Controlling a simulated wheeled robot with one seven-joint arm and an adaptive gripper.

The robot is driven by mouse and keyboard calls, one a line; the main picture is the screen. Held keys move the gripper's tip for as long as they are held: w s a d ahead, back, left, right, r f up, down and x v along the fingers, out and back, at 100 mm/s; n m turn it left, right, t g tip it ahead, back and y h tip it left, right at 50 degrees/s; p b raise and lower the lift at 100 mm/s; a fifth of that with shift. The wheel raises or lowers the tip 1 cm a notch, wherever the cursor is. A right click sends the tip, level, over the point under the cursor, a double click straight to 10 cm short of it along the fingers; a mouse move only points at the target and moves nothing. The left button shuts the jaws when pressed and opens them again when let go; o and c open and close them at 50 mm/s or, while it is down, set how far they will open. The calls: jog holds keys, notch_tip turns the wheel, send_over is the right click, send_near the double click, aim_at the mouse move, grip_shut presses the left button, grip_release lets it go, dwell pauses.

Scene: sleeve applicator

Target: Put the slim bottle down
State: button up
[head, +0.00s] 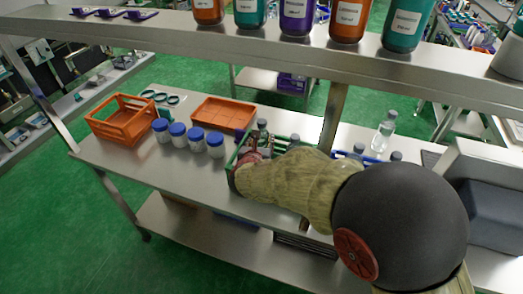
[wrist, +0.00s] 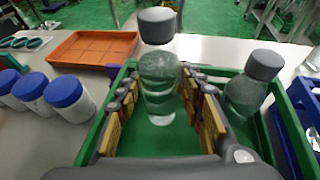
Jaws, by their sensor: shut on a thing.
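The slim bottle (wrist: 160,85) is clear with a grey cap and stands upright between the yellow-padded fingers of my gripper (wrist: 160,100), which is shut on it. In the wrist view it is over the floor of a green crate (wrist: 92,135). I cannot tell whether its base touches that floor. In the head view my gripper (head: 258,152) is at the green crate (head: 232,178), and my arm hides much of it. The bottle's grey cap (head: 262,124) shows there.
Another clear grey-capped bottle (wrist: 248,88) stands in the crate, close right of my gripper. Several blue-lidded white jars (head: 196,139) and an orange tray (head: 223,112) are to the left. A blue crate (head: 345,154) is to the right. A shelf (head: 180,32) runs above.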

jog(key=shift+w+f+b, duration=0.15)
jog(key=shift+f+b, duration=0.6)
jog(key=shift+f, duration=0.95)
jog(key=shift+f, duration=0.15)
jog(key=o, duration=1.3)
jog(key=shift+o, duration=0.5)
jog(key=shift+r, duration=0.2)
jog(key=p+v, duration=0.3)
jog(key=v, duration=0.9)
